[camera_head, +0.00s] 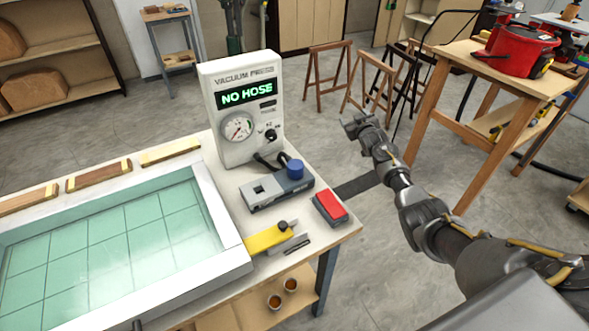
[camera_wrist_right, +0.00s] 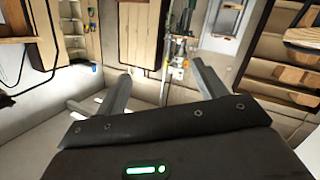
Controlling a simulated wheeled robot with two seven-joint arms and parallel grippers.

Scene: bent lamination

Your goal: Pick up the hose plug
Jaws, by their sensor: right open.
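The white vacuum press unit (camera_head: 240,105) stands at the back of the workbench, and its display reads "NO HOSE". In front of it lies a grey device (camera_head: 270,192) with a blue cylindrical cap (camera_head: 294,169) and a short black hose-like piece (camera_head: 266,161) beside it. I cannot tell for certain which of these parts is the hose plug. My right gripper (camera_head: 360,124) is open and empty, off the bench's right side, apart from everything. Its spread fingers also show in the right wrist view (camera_wrist_right: 160,88), with nothing between them. My left gripper is out of view.
A framed green-gridded panel (camera_head: 118,240) fills the bench's left part. A red-topped block (camera_head: 330,206), a yellow tool (camera_head: 268,238) and wood strips (camera_head: 98,175) lie around it. Sawhorses (camera_head: 328,76) and a wooden table with a red vacuum (camera_head: 518,48) stand beyond open floor.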

